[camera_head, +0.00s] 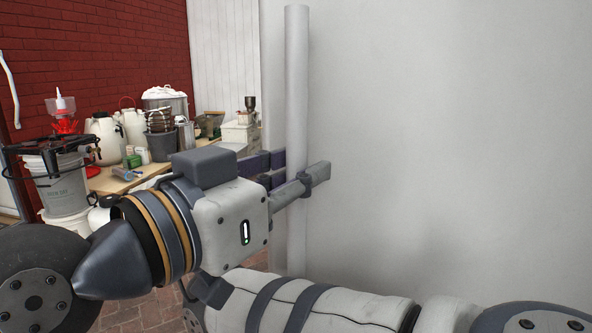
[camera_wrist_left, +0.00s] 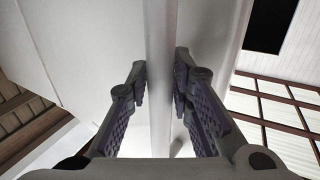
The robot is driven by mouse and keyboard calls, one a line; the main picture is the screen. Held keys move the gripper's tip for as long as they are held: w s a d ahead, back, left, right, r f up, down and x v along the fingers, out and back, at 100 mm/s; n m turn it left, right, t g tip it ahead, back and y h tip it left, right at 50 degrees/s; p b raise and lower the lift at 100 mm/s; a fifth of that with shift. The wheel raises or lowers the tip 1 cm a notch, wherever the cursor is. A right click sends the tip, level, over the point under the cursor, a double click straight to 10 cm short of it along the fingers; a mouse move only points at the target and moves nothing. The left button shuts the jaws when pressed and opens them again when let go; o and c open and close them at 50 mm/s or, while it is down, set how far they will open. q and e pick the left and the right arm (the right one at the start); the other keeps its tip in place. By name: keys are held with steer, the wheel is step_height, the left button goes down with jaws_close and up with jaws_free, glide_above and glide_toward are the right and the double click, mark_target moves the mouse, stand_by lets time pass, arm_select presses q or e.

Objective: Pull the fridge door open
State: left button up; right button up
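The fridge door (camera_head: 450,120) is a large plain white surface filling the right of the head view. Its handle (camera_head: 297,80) is a tall upright white bar standing just left of that surface. My left gripper (camera_head: 305,175) is across the bar, with one finger in front and the other partly hidden behind it. In the left wrist view the handle (camera_wrist_left: 162,45) runs between the fingertips of my left gripper (camera_wrist_left: 160,72), which appear closed against both sides. No opening of the door shows. My right gripper is out of view.
A wooden table (camera_head: 108,180) at the left holds jugs, pots and boxes. White buckets (camera_head: 62,190) stand before it. A red brick wall (camera_head: 95,45) is behind. Brick paving (camera_head: 130,315) shows below.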

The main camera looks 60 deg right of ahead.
arm_select(q)
steer(key=shift+o, duration=1)
steer(key=shift+w+a, duration=0.1)
steer(key=shift+a, duration=0.25)
steer(key=a, duration=1.1)
steer(key=shift+w+a, duration=0.15)
steer(key=shift+w, duration=0.1)
steer(key=shift+f, duration=0.1)
